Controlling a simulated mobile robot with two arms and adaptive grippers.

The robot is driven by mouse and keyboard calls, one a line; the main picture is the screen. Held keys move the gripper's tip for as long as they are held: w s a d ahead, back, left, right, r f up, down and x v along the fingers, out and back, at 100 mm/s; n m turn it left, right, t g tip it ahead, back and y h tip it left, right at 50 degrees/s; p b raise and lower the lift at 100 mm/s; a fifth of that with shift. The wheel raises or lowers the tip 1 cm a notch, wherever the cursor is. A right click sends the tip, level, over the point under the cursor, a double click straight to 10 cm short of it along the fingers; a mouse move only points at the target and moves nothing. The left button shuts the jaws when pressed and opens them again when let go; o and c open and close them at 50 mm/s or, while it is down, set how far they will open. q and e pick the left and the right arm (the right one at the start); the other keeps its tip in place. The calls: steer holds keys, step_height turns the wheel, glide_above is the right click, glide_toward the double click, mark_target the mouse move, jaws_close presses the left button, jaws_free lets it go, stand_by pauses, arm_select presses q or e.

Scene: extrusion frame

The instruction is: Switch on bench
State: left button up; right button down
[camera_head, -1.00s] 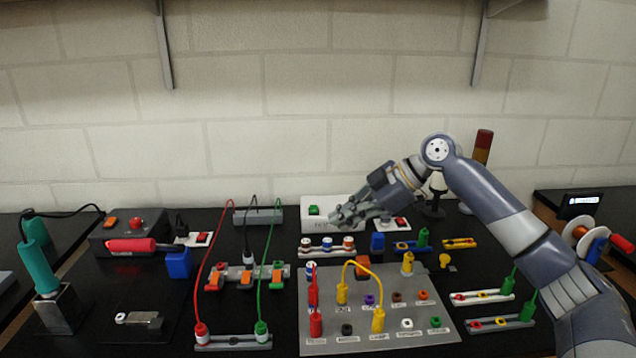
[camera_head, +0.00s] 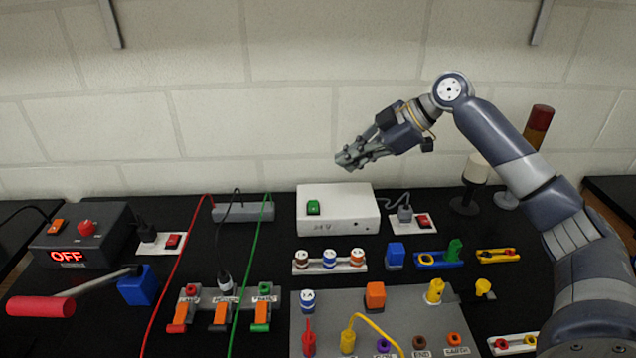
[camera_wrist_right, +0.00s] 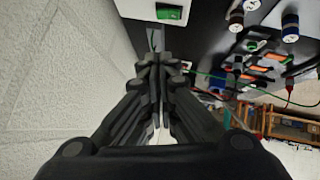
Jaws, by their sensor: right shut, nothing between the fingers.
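A white box (camera_head: 338,212) marked 24 V stands at the back middle of the black bench (camera_head: 200,275). It has a green switch (camera_head: 313,207) on its front, which also shows at the top of the right wrist view (camera_wrist_right: 169,13). A black box (camera_head: 78,238) at the left has an orange switch (camera_head: 57,226), a red knob (camera_head: 86,228) and a lit display reading OFF (camera_head: 66,256). My right gripper (camera_head: 350,158) is shut and empty, above the white box and apart from it. Its closed fingers (camera_wrist_right: 157,65) fill the right wrist view's middle. My left gripper is out of view.
Sockets with red switches stand left (camera_head: 172,241) and right (camera_head: 424,221) of the white box. A grey panel (camera_head: 400,300) with plugs lies in front. The wall (camera_head: 230,120) is close behind.

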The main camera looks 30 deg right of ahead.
steer(key=p, duration=0.3)
glide_above(317, 205)
steer(key=s, duration=0.1)
step_height(317, 205, down, 6)
steer(key=shift+s+r, duration=0.1)
steer(key=shift+s, duration=0.05)
steer(key=f, duration=0.1)
steer(key=w+f, duration=0.1)
steer(key=f, duration=0.1)
steer(key=shift+w+f+p, duration=0.1)
steer(key=shift+f+p, duration=0.2)
steer(key=shift+p, duration=0.05)
steer(key=shift+f, duration=0.5)
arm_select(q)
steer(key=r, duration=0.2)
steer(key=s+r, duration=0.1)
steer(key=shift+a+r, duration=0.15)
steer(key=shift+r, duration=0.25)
arm_select(e)
steer(key=shift+w, duration=0.1)
steer(key=shift+f, duration=0.1)
